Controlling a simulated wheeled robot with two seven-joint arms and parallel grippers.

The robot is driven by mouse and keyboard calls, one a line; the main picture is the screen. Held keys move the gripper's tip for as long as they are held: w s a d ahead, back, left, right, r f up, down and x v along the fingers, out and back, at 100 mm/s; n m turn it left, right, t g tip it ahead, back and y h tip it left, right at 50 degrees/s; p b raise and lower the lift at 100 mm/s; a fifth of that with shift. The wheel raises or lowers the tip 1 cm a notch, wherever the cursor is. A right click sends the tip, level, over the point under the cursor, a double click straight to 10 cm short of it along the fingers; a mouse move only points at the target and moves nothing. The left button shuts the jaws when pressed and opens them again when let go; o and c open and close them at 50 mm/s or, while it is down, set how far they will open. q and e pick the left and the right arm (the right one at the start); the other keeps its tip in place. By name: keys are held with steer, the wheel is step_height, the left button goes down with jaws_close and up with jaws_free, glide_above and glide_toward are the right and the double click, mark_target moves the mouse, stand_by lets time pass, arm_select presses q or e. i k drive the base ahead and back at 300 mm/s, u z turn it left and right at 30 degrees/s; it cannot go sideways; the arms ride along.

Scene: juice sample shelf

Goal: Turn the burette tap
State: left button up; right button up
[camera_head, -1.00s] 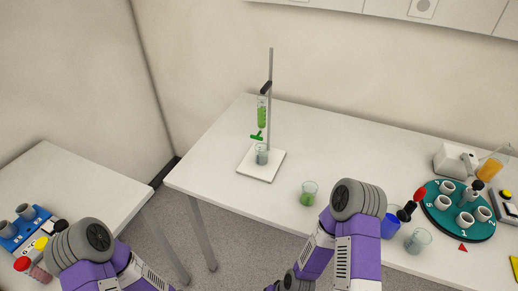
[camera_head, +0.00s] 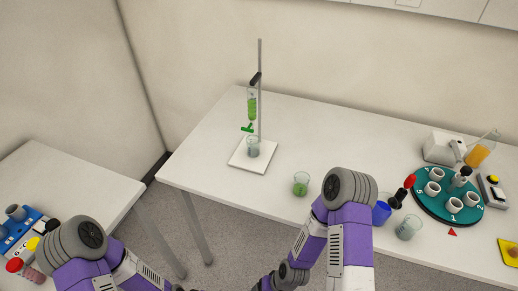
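The burette (camera_head: 252,104) is a clear tube with green liquid, held upright by a dark clamp (camera_head: 255,79) on a grey rod. Its green tap (camera_head: 247,128) sits at the tube's lower end. A glass beaker (camera_head: 253,147) stands below the tap on the white stand base (camera_head: 254,155). Both my arms show as purple and grey links at the bottom of the view, well apart from the burette. Neither gripper's fingers can be seen.
On the same table stand a small beaker of green liquid (camera_head: 301,184), a blue cup (camera_head: 382,210), a clear beaker (camera_head: 408,228) and a teal carousel (camera_head: 427,204) with several grey cups. A white device (camera_head: 440,148) is behind. Table space around the stand is clear.

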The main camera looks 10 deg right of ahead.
mark_target(248, 130)
steer(key=z, duration=2.65)
steer(key=k, duration=1.25)
steer(key=u, duration=1.45)
steer(key=i, duration=1)
steer(key=u, duration=0.05)
